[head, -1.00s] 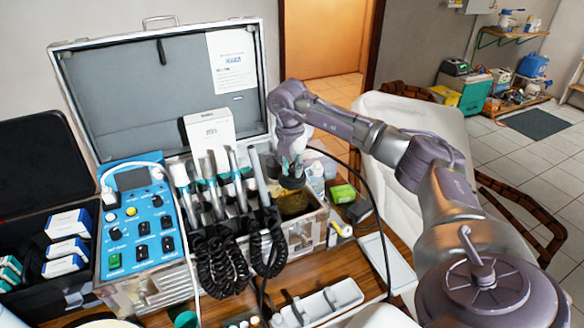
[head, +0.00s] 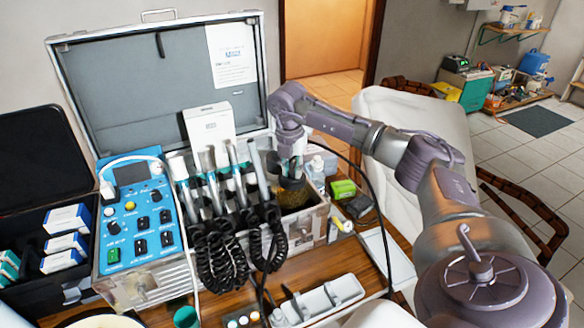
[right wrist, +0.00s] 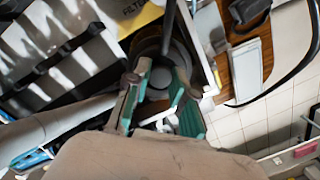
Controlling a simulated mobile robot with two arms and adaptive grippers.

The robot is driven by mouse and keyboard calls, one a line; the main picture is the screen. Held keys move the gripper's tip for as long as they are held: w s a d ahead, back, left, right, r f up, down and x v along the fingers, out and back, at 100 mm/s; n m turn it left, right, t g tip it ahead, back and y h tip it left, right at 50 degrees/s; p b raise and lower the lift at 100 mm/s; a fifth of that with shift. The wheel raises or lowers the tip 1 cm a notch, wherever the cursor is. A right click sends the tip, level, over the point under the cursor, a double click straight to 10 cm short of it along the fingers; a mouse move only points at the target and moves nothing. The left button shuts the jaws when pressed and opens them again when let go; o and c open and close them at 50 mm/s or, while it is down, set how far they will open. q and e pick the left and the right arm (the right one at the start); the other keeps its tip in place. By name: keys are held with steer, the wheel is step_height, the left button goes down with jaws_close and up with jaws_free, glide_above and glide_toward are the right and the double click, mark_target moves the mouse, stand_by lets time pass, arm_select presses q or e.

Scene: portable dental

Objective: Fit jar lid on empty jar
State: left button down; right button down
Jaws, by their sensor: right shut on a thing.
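My right gripper (head: 291,172) reaches down over the right end of the open metal case. It is shut on a dark round piece, which looks like the jar lid (head: 291,184). The right wrist view shows its teal fingers (right wrist: 157,84) on either side of a grey round piece. A brownish, rough-looking object (head: 294,198) sits just below the lid in the case; I cannot tell whether it is the jar or whether the two touch. No empty jar can be clearly made out. My left gripper is not in view.
Handpieces with coiled black cords (head: 222,255) stand close left of the gripper, beside a blue control unit (head: 139,215). A clear bottle (head: 317,168) and green box (head: 343,190) are to the right. A white tray (head: 318,302) lies in front.

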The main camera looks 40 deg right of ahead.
mark_target(290, 181)
steer(key=shift+f, duration=0.15)
steer(key=shift+f, duration=0.35)
steer(key=shift+f, duration=0.1)
stand_by(0.7)
steer(key=c, duration=0.9)
jaws_free()
step_height(290, 181, up, 12)
steer(key=a, duration=0.1)
steer(key=shift+s+a, duration=0.15)
steer(key=shift+s, duration=0.2)
